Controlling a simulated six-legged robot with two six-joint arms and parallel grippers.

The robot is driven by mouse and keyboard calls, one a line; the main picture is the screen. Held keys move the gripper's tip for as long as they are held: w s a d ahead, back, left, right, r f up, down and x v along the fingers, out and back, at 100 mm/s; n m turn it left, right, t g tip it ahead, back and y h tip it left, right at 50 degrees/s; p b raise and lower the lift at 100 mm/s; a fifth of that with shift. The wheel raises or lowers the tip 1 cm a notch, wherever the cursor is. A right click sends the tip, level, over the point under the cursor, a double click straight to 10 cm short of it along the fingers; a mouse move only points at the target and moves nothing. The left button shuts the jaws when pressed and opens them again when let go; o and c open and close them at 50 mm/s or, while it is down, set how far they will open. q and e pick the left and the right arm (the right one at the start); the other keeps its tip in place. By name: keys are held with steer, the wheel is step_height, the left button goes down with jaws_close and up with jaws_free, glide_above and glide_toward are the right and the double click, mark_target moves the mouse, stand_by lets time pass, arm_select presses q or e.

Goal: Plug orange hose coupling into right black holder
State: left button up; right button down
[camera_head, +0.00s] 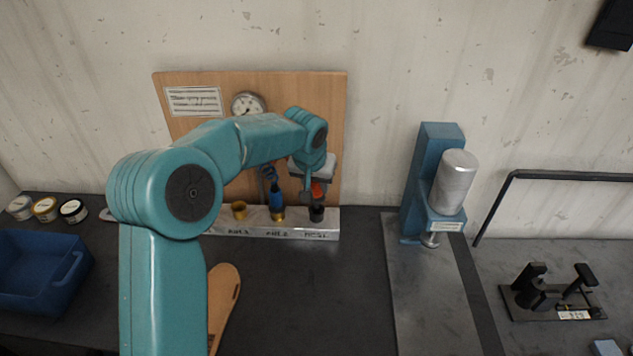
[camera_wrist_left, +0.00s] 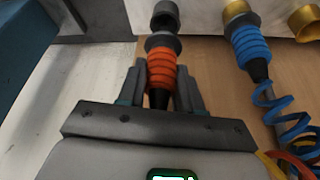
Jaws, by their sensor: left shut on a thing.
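The orange hose coupling (camera_head: 317,190) is upright above the right black holder (camera_head: 316,213) in the head view. My left gripper (camera_head: 311,186) is shut on it; its lower end is partly hidden there. In the left wrist view, the orange ribbed body (camera_wrist_left: 161,68) sits between the two fingers of my left gripper (camera_wrist_left: 163,82). Its grey nose points at the open black holder (camera_wrist_left: 165,16) and is close to it. I cannot tell whether they touch. My right gripper is not in view.
A blue coupling (camera_head: 277,194) with a coiled hose stands in the middle brass holder. The left brass holder (camera_head: 239,210) is empty. A wooden board (camera_head: 180,130) with a gauge (camera_head: 248,104) stands behind. A blue press (camera_head: 430,170) stands to the right, a blue bin (camera_head: 40,270) far left.

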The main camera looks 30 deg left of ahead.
mark_target(317, 194)
arm_select(q)
steer(key=shift+f+b, duration=1.6)
steer(key=shift+f, duration=0.3)
steer(key=o, duration=1.2)
step_height(317, 194, up, 10)
steer(key=p, duration=0.7)
steer(key=shift+r+p, duration=0.1)
steer(key=shift+p, duration=0.25)
steer(key=shift+s, duration=0.15)
